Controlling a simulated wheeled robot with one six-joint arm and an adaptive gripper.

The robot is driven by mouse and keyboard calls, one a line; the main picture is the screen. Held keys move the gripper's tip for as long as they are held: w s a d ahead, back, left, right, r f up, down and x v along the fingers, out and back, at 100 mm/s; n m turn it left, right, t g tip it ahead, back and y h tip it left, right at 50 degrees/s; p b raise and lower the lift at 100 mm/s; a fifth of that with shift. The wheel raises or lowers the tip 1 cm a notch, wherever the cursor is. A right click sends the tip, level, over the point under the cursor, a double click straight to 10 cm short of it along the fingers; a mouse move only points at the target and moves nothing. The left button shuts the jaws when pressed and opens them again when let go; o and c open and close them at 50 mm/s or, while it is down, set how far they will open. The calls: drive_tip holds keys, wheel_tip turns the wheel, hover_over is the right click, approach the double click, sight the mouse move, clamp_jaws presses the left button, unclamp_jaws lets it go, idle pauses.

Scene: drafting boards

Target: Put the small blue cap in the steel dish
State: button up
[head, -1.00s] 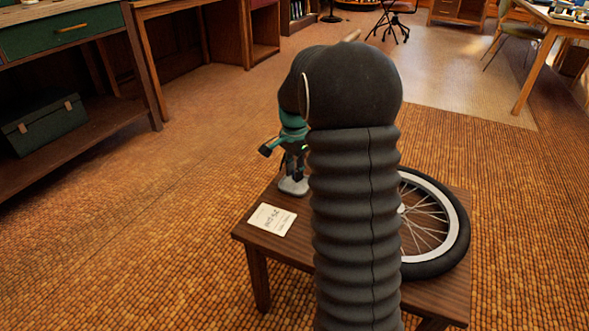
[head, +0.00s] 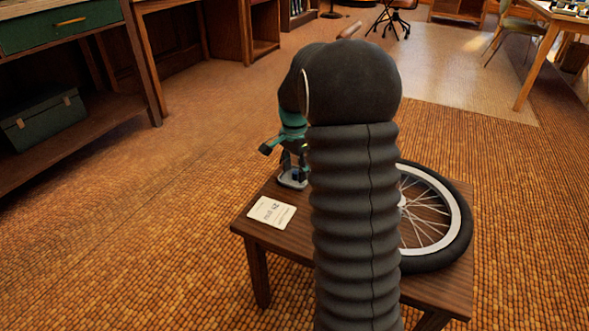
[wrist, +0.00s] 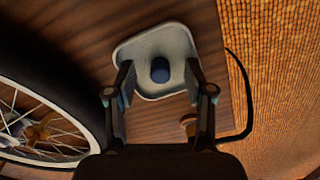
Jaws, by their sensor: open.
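The small blue cap (wrist: 160,70) rests in the pale steel dish (wrist: 153,41), near its middle, in the wrist view. My gripper (wrist: 160,84) is open, with one finger on each side of the cap and a visible gap between each finger and it. The fingertips are over the dish. In the head view my gripper (head: 296,174) points down at the dish (head: 288,183) on the small wooden table (head: 275,238). My own arm hides much of the table there, and the cap is too small to make out surely.
A spoked wheel with a black tyre (head: 458,222) lies on the table's right side in the head view. A printed card (head: 271,212) lies near the left edge. In the wrist view a brass-coloured item (wrist: 188,122) lies near the table edge, partly behind a finger.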

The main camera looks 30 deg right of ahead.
wheel_tip(320, 180, up, 12)
idle(0.6)
drive_tip(key=shift+n, duration=0.3)
drive_tip(key=s+a+f+n, duration=0.3)
drive_tip(key=s+n, duration=0.3)
drive_tip(key=n, duration=0.1)
drive_tip(key=s+a+r+n+t+p, duration=0.2)
drive_tip(key=s+a+r, duration=0.1)
drive_tip(key=s, duration=0.4)
drive_tip(key=s+a+r+n+t+p, duration=0.1)
drive_tip(key=s+a+r+n+p, duration=0.1)
drive_tip(key=s+a, duration=0.3)
drive_tip(key=s+a+r+n+t+p, duration=0.2)
drive_tip(key=s+a+r+n, duration=0.1)
drive_tip(key=s, duration=0.7)
drive_tip(key=shift+a+r+t, duration=0.3)
drive_tip(key=shift+a+r, duration=0.55)
drive_tip(key=shift+a, duration=0.25)
